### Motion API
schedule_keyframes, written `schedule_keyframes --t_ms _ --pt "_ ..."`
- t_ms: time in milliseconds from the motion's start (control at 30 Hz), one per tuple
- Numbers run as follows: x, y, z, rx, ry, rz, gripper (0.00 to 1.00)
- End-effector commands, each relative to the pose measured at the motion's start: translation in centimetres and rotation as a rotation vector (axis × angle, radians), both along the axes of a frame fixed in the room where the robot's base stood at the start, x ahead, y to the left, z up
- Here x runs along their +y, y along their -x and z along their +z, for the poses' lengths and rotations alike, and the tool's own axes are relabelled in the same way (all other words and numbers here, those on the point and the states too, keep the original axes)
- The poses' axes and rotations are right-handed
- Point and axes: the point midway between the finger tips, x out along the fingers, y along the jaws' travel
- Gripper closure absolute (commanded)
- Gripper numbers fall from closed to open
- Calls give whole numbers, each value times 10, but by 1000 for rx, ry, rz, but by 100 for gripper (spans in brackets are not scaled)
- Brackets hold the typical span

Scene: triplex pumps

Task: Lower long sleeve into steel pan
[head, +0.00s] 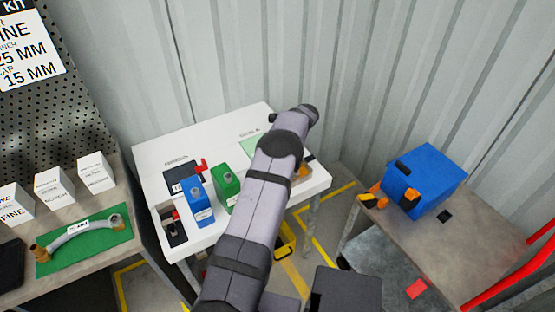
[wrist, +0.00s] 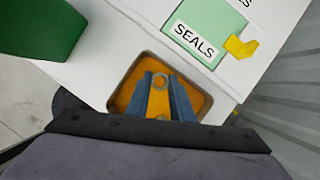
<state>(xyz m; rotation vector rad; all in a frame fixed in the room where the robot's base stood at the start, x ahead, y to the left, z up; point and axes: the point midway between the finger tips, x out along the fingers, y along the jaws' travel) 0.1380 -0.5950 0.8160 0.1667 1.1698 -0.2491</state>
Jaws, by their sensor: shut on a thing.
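My gripper (wrist: 160,82) is shut on a grey piece with a round hole at its end, which looks like the long sleeve (wrist: 158,100). The sleeve sits between the two blue fingers, seen nearly end-on. Both are over a square pan (wrist: 128,84) with a greyish rim and an orange inside, at the corner of the white table. I cannot tell whether the sleeve touches the pan floor. In the head view my arm hides the gripper and sleeve; a bit of orange-brown (head: 303,171) shows beside it.
On the white table (head: 255,119) stand a blue block (head: 199,203) and a green block (head: 226,187). A pale green SEALS card (wrist: 207,30) and a yellow piece (wrist: 240,47) lie near the pan. A blue box (head: 425,180) stands on the right bench.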

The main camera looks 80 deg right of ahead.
Motion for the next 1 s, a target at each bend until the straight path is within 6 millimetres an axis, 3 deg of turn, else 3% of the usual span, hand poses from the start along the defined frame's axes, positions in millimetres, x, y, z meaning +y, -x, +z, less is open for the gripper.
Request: schedule_keyframes --t_ms 1000 --pt "0 0 -14 0 1 0 100"
